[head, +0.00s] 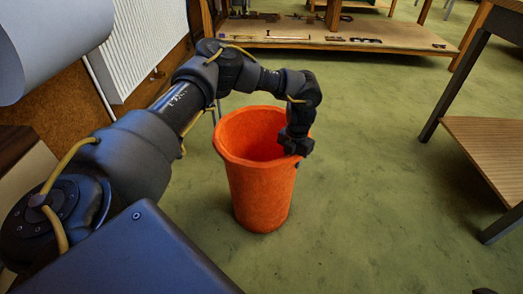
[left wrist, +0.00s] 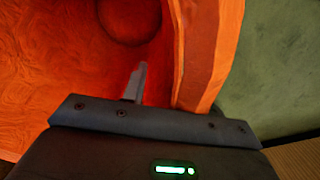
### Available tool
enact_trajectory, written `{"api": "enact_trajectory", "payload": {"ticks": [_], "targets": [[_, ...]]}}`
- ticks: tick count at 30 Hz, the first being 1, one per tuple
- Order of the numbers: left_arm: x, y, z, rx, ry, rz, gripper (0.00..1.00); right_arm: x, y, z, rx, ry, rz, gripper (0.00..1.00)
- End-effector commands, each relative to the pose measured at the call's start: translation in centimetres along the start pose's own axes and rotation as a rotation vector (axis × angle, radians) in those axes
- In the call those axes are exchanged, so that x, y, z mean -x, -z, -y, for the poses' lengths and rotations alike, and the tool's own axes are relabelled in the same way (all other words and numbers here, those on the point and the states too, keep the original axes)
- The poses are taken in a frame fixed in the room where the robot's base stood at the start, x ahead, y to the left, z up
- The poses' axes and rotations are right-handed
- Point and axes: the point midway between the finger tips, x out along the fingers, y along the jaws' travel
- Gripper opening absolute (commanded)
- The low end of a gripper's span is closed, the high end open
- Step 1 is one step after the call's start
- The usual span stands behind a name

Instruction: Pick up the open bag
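I see no soft bag; the open-topped thing here is an orange bin-like container (head: 262,190), standing upright on the green floor. Its mouth faces up, and it looks empty as far as I can see. My left gripper (head: 297,150) is at the right part of its rim, pointing down. In the left wrist view, one grey finger (left wrist: 135,82) is inside the container, beside the orange wall (left wrist: 205,50). The other finger is hidden, apparently by the wall. I cannot tell whether the fingers press on it. My right gripper is out of view.
A low wooden platform (head: 340,38) with small parts lies at the back. A table with a lower wooden shelf (head: 492,145) stands at the right. A white radiator (head: 148,42) is on the left wall. The floor (head: 385,210) right of the container is clear.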

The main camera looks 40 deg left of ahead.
Motion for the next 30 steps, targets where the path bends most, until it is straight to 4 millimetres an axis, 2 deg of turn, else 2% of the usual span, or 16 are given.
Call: {"api": "enact_trajectory", "payload": {"ticks": [12,14,19,30], "targets": [[-0.18,-0.02,0.03,0.0,0.0,0.001,0.29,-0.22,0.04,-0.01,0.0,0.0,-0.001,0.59],[-0.19,-0.01,0.03,0.0,0.0,0.0,0.24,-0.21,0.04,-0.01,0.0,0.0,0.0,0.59],[-0.19,-0.01,0.02,0.0,0.0,0.0,0.01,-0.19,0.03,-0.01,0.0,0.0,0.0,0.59],[-0.18,-0.01,0.0,0.0,0.0,0.0,0.0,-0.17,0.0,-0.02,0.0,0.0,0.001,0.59]]}}
